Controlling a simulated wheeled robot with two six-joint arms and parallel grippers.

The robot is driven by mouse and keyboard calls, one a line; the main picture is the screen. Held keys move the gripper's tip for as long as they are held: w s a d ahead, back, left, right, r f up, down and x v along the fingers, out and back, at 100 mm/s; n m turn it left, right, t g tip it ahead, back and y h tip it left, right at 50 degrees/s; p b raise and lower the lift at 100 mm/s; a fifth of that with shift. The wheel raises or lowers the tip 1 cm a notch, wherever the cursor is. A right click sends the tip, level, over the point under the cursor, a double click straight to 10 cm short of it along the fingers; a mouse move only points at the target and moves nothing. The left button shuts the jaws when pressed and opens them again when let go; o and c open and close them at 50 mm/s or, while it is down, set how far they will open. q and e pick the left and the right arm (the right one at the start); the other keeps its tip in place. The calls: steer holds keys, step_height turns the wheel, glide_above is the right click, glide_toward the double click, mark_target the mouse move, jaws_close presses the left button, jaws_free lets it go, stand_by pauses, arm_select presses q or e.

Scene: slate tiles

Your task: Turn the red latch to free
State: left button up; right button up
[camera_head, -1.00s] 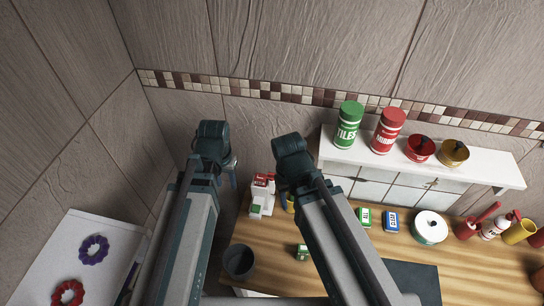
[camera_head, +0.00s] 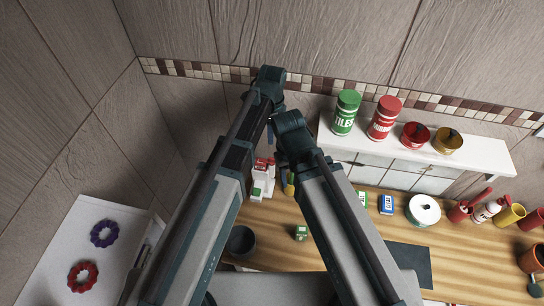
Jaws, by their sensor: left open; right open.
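I cannot make out a red latch for certain. A small white object with a red top (camera_head: 261,178) stands on the wooden counter, partly hidden behind my arms. My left gripper (camera_head: 270,132) is higher, in front of the tiled wall, with its fingers mostly hidden by its own wrist. My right gripper (camera_head: 288,172) is just right of the white and red object in the picture, also mostly hidden by its wrist; I cannot tell whether it touches anything. Both grippers are open, and I see nothing held.
A shelf (camera_head: 480,155) holds a green canister (camera_head: 345,113), a red canister (camera_head: 384,118) and two pots.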

mark_target(267, 160)
arm_select(q)
steer(key=shift+f, duration=0.2)
step_height(267, 160, down, 14)
steer(key=b, duration=1.4)
steer(key=shift+r, duration=0.25)
jaws_close()
